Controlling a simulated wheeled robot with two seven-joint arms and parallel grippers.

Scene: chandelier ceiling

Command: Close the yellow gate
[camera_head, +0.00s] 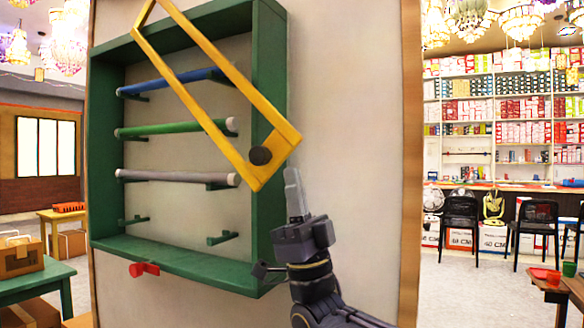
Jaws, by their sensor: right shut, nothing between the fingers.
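The yellow gate (226,107) is a long rectangular frame in front of a green wall rack (274,62). It is tilted, running from the upper left down to the lower right, and its top is cut off by the picture edge. A dark round knob (260,156) sits at its lower end. My right gripper (293,182) is shut and empty, pointing up just below and right of the gate's lower corner. I cannot tell whether it touches the gate. My left gripper is not in view.
The rack holds a blue bar (165,83), a green bar (170,128) and a grey bar (175,176) on pegs. A red latch-like piece (144,269) is on its lower edge. A green table (38,282) stands at left, black chairs (460,215) at right.

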